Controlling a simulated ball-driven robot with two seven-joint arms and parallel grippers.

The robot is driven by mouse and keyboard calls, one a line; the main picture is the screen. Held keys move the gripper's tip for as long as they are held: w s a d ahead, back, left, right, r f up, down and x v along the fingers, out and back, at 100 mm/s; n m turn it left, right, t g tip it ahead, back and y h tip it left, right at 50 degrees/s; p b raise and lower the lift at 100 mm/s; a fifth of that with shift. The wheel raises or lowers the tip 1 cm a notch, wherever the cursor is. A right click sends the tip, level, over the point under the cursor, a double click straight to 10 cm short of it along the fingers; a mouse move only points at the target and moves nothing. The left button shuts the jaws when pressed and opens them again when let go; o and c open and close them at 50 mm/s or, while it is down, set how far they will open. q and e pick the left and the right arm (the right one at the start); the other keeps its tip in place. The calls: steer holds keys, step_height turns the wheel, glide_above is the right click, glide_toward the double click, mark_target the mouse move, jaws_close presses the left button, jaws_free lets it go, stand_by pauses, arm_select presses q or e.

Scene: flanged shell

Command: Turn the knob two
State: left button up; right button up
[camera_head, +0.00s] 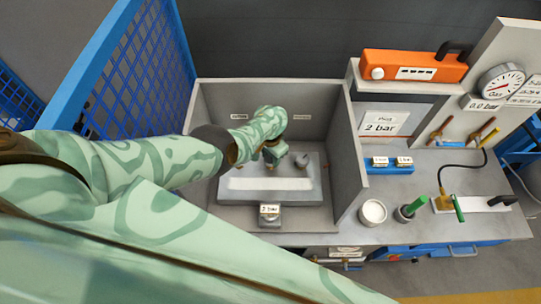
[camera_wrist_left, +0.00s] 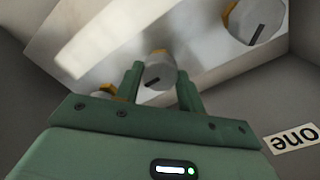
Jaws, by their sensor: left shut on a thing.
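A grey box with a pale sloped panel (camera_head: 268,184) stands inside a grey booth. In the left wrist view the panel carries grey round knobs with dark pointer lines and yellow-orange parts behind them. My left gripper (camera_head: 274,153) reaches down to the panel's back edge. In the wrist view its two fingers (camera_wrist_left: 160,80) stand on either side of the middle knob (camera_wrist_left: 158,72) and are shut on it. Another knob (camera_wrist_left: 256,24) is at upper right, and it shows in the head view (camera_head: 302,160). A third, at left, is mostly hidden behind my gripper. No label shows which knob is two.
Grey booth walls (camera_head: 346,155) stand close on both sides. A sign reading "one" (camera_wrist_left: 293,138) is on the wall.

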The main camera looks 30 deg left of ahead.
arm_select(q)
steer(key=o, duration=1)
steer(key=shift+c, duration=0.2)
step_height(320, 180, up, 12)
steer(key=p, duration=0.9)
step_height(320, 180, up, 4)
glide_above(271, 159)
steer(key=shift+a+r+b, duration=0.1)
steer(key=shift+a+b, duration=0.05)
steer(key=shift+b, duration=0.15)
